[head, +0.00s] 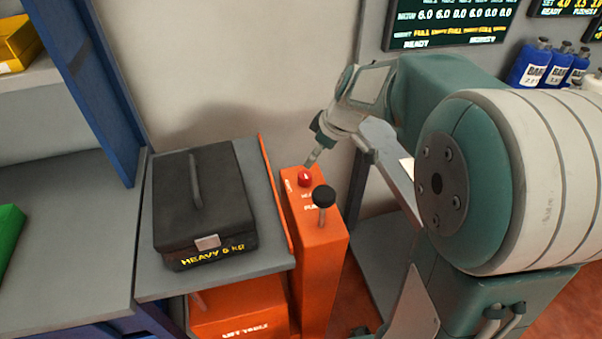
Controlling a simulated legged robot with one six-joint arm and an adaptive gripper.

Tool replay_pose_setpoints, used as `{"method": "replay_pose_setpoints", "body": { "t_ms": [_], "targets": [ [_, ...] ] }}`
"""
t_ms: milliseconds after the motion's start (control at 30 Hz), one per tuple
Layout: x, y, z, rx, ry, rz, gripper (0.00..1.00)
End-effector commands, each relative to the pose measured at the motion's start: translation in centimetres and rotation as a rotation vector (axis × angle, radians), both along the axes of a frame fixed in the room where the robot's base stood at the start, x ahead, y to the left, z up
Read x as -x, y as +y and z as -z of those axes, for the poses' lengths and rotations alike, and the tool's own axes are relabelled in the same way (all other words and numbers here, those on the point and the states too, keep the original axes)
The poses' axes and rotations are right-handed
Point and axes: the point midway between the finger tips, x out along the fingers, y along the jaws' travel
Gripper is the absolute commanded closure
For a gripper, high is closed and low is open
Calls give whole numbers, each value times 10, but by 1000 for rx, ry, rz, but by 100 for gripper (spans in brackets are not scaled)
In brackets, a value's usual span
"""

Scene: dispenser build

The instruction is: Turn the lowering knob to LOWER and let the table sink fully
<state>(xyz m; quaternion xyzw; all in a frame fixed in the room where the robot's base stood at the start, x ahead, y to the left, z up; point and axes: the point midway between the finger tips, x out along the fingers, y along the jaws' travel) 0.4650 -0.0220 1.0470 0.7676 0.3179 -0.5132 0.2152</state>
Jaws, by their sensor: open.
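The red lowering knob (304,179) sits on top of the orange pedestal (322,262) of the lift table. A black ball-topped lever (323,197) stands in front of it on the same pedestal. My gripper (311,160) is just above the knob, its tip pointing down at it; I cannot tell whether it touches. The fingers are small here and nothing shows between them. The grey lift table top (215,283) is raised at about the height of the bench to its left. A black case (205,205) marked "HEAVY 6 kg" rests on it.
A grey bench (75,230) with a blue upright (85,80) adjoins the table on the left. A green bin (8,235) is at the left edge. Dark display screens (450,25) and blue bottles (535,65) are at upper right. An orange rail (275,190) edges the table.

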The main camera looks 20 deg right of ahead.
Motion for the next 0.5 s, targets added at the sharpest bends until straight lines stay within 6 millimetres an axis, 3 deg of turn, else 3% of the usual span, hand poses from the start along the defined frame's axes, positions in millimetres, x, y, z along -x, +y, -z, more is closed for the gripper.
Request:
{"method": "replay_pose_setpoints", "body": {
  "t_ms": [500],
  "targets": [
    [-22,23,81,0,4,1,15]
  ]
}}
